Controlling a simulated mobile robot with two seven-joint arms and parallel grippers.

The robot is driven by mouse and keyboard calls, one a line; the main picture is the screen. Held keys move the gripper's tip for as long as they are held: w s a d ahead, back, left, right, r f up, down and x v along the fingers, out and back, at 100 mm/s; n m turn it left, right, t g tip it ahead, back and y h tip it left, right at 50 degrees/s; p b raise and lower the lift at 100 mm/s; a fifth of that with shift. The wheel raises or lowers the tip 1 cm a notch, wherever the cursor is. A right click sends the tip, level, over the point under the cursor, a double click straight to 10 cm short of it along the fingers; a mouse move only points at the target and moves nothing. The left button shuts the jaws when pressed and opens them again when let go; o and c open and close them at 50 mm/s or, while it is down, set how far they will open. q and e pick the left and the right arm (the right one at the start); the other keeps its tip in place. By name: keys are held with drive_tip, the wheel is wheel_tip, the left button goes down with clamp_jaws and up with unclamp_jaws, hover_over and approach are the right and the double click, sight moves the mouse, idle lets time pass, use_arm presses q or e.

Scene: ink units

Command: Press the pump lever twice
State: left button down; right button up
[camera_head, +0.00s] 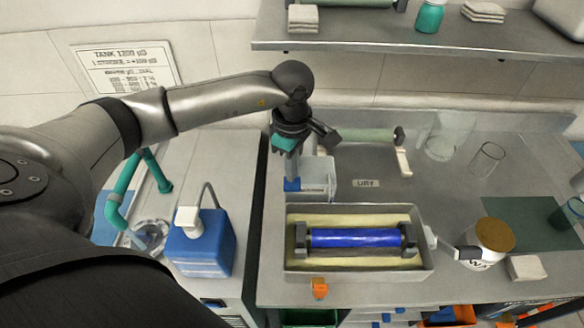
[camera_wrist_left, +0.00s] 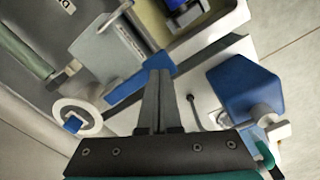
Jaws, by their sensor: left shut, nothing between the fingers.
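The pump is a pale grey box (camera_head: 317,178) standing on the bench behind the roller tray, left of its middle. Its blue lever (camera_head: 292,185) shows at the left side of the box; in the left wrist view the lever is a blue bar (camera_wrist_left: 140,82) crossing at the fingertips. My left gripper (camera_head: 291,172) is above the lever, pointing down. In the left wrist view its fingers (camera_wrist_left: 158,74) are together and empty, over the bar. I cannot tell whether they touch it. The fingers hide part of the lever. My right gripper is not in view.
A tray (camera_head: 427,270) with a blue roller (camera_head: 355,238) lies in front of the pump. A blue bottle (camera_head: 200,245) stands on the left counter, beyond a gap. A jar (camera_head: 487,240) and glass beakers stand right. A shelf (camera_head: 390,45) overhangs behind. A wall sign (camera_head: 125,68) hangs left.

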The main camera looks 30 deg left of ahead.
use_arm(q)
wheel_tip(320, 180, up, 6)
drive_tip(key=p, duration=0.3)
drive_tip(key=shift+p, duration=0.3)
idle(0.4)
